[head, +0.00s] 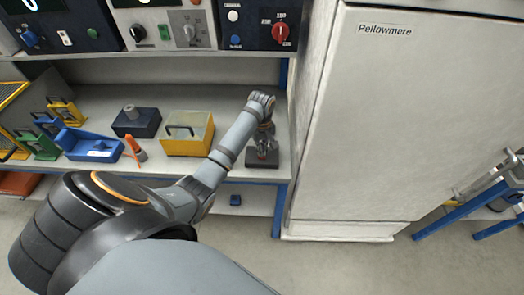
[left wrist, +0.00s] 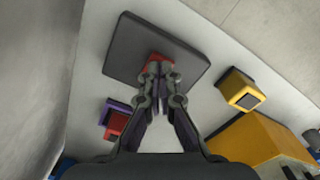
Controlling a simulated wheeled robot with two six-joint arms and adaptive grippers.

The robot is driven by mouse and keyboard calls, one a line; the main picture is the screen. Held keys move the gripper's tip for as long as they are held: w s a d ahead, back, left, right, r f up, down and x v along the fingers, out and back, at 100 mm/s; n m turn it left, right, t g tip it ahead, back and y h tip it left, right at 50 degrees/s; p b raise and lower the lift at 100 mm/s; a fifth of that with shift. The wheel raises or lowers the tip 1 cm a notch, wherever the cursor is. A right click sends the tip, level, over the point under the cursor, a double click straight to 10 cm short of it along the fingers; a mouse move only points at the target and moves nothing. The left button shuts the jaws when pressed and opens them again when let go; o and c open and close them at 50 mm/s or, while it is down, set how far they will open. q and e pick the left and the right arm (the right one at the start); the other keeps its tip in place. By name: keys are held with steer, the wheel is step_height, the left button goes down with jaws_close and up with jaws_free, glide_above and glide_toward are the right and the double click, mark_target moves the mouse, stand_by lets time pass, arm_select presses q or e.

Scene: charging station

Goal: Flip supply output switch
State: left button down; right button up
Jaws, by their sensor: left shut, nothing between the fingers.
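A dark, flat square block (head: 262,162) lies on the lower shelf near its right end; it also shows in the left wrist view (left wrist: 130,50). A small red part (left wrist: 160,59) shows on its top, partly hidden by my fingers. My left gripper (head: 263,147) points down at this block, its fingers closed together and empty. In the left wrist view its fingertips (left wrist: 158,76) are at the red part; I cannot tell whether they touch it. Whether this red part is the supply's output switch is not clear. My right gripper is not in view.
A yellow case (head: 188,142), a dark box (head: 136,124) and a blue tray (head: 88,147) stand left of the gripper. Instruments with knobs, including a red knob (head: 280,33), stand on the shelf above. A tall pale cabinet (head: 390,130) closes off the right side.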

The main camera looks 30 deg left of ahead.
arm_select(q)
steer(key=shift+f, duration=0.65)
step_height(320, 180, up, 7)
steer(key=p, duration=0.9)
steer(key=shift+r, duration=0.1)
stand_by(0.4)
